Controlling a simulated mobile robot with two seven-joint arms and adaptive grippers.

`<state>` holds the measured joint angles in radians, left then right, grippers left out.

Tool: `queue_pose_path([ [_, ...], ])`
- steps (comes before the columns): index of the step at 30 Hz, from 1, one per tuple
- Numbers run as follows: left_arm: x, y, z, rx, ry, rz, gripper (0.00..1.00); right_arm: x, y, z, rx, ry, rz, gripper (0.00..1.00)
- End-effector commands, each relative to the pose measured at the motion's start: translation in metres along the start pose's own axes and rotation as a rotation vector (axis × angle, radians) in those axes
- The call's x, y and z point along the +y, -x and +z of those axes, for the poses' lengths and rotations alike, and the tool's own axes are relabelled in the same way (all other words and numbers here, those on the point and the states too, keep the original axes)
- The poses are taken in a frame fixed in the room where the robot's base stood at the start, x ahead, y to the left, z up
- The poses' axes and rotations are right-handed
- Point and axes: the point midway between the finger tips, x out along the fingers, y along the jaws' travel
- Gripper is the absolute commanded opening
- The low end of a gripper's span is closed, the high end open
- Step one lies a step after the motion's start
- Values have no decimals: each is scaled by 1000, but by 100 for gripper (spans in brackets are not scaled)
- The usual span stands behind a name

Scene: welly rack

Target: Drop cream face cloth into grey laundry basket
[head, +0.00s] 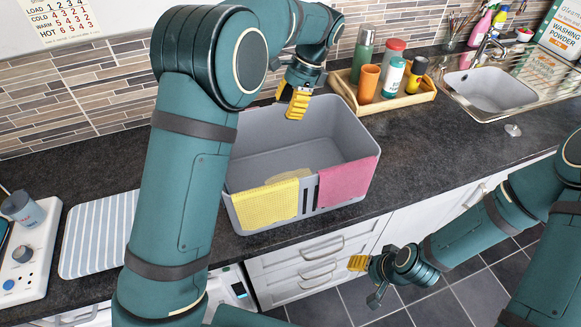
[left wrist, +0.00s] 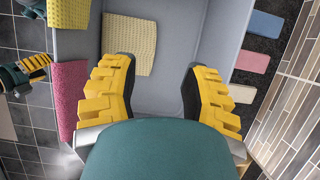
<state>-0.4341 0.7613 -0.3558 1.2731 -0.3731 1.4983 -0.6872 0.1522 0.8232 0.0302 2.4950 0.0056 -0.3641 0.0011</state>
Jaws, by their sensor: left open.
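The grey laundry basket (head: 262,133) stands on the dark worktop. The cream face cloth (left wrist: 128,44) lies flat on the basket floor; part of it shows in the head view (head: 290,174) behind the front wall. My left gripper (head: 297,103) is over the basket's back part, fingers pointing down. In the left wrist view its yellow fingers (left wrist: 160,92) are wide apart with nothing between them, and the cloth is clear of them. My right gripper (head: 358,264) is low in front of the drawers, away from the basket; its finger gap is unclear.
A yellow cloth (head: 268,204) and a pink cloth (head: 347,181) hang over the basket's front rim. A wooden tray (head: 404,101) of bottles stands behind right, beside the sink (head: 490,92). Small blue, pink and cream pieces (left wrist: 252,61) lie behind the basket. A striped mat (head: 97,235) lies left.

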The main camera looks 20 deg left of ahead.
Motion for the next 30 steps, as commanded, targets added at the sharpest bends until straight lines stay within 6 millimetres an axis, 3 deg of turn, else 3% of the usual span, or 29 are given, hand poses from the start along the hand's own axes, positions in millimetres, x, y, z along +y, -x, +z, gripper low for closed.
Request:
queue_pose_path([
  [6,0,45,-1,2,0,-3,46,0,0,0,0,0,0,59],
  [12,0,67,-1,1,0,-2,46,0,0,0,0,0,0,59],
  [30,0,73,0,0,-1,0,46,0,0,0,0,0,0,59],
])
